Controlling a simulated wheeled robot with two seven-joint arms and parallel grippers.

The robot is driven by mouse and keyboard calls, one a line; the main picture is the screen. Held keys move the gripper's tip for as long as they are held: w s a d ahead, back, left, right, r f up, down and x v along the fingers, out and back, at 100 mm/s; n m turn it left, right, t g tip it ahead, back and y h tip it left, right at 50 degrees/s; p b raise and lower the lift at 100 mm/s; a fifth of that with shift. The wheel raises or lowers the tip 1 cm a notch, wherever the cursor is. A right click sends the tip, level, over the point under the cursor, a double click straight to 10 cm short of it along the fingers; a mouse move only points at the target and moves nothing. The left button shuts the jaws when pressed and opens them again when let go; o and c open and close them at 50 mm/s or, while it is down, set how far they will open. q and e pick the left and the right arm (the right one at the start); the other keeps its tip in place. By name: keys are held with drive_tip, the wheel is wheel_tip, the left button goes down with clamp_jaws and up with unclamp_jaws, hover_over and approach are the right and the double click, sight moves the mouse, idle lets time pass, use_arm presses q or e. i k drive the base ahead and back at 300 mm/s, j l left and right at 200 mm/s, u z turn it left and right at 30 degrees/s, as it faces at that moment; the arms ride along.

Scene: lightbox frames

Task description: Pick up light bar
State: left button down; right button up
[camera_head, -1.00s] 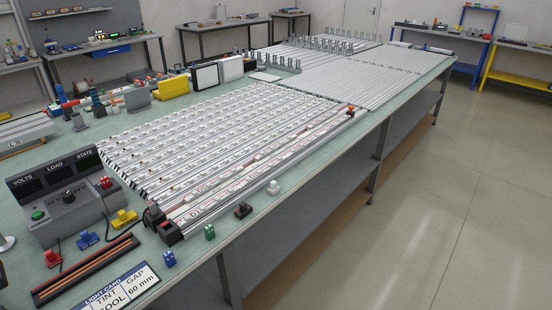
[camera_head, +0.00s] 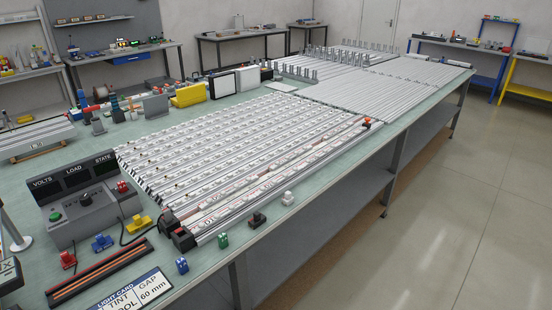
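Many long light bars (camera_head: 235,145) with small pale squares along them lie side by side on the green bench top. Along the near side of the array, a few bars carry red-marked labels (camera_head: 265,182). Dark end blocks (camera_head: 183,238) sit at the near left end of the front bars. An orange-red piece (camera_head: 367,121) sits at their far right end. A light card (camera_head: 140,290), partly cut off, reads "TINT", "GAP" and "60 mm". Neither of my grippers is in view.
A control box (camera_head: 85,205) marked VOLTS, LOAD, STATE stands at the left with coloured clips around it. Small green (camera_head: 222,240), black (camera_head: 257,219) and white (camera_head: 288,198) pieces lie near the front edge. Upright posts (camera_head: 300,70) stand behind. The floor at right is clear.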

sight(275, 166)
drive_tip(key=i+l+u, duration=0.1)
drive_tip(key=u, duration=0.3)
drive_tip(key=l+u, duration=0.2)
drive_tip(key=u, duration=0.25)
drive_tip(key=l+u, duration=0.25)
drive_tip(key=u, duration=0.15)
drive_tip(key=l+u, duration=0.35)
drive_tip(key=l, duration=0.6)
drive_tip(key=k+l+u, duration=0.1)
drive_tip(key=l+u, duration=0.2)
drive_tip(key=l, duration=0.65)
drive_tip(key=k+l, duration=0.1)
drive_tip(key=l, duration=0.95)
drive_tip(key=k+u, duration=0.05)
